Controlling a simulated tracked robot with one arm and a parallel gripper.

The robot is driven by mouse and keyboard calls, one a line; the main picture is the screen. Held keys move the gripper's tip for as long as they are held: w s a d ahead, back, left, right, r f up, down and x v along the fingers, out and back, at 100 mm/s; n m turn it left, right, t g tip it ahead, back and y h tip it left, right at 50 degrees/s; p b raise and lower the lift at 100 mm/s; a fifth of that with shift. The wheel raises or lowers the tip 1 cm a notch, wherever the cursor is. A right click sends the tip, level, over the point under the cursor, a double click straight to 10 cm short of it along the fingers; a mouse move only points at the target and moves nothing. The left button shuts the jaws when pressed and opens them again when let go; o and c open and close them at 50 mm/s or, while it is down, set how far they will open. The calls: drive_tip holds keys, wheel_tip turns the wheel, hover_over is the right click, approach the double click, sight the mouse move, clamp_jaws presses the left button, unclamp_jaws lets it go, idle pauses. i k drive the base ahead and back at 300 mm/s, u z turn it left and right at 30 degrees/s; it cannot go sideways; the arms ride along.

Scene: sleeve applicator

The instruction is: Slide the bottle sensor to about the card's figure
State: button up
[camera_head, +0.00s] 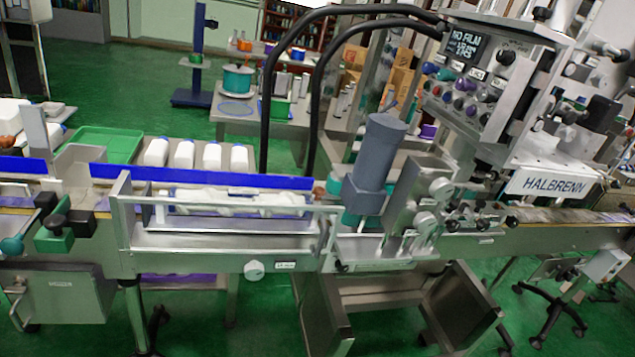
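The sleeve applicator (545,183), marked HALBRENN, stands at the right over a long conveyor (205,262). I cannot single out the bottle sensor for certain. Several small fittings and round dials (425,222) sit on the metal bracket beside the grey cylinder (383,150). No card with a readable figure shows. Small white labels on the conveyor's front (285,265) are too small to read. My gripper is not in view.
The control panel (470,85) has coloured knobs, and its screen appears to read NO FILM. A guard rail (230,203) runs along the conveyor's front. White bottles (183,154) and a green tray (105,143) stand behind. Black hoses arch above. Green floor shows below.

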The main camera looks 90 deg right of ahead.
sight(466, 208)
drive_tip(key=z, duration=0.55)
drive_tip(key=i, duration=0.15)
drive_tip(key=z, duration=2.35)
drive_tip(key=k, duration=0.85)
drive_tip(key=z, duration=0.2)
drive_tip(key=i, duration=0.85)
drive_tip(key=u, duration=0.1)
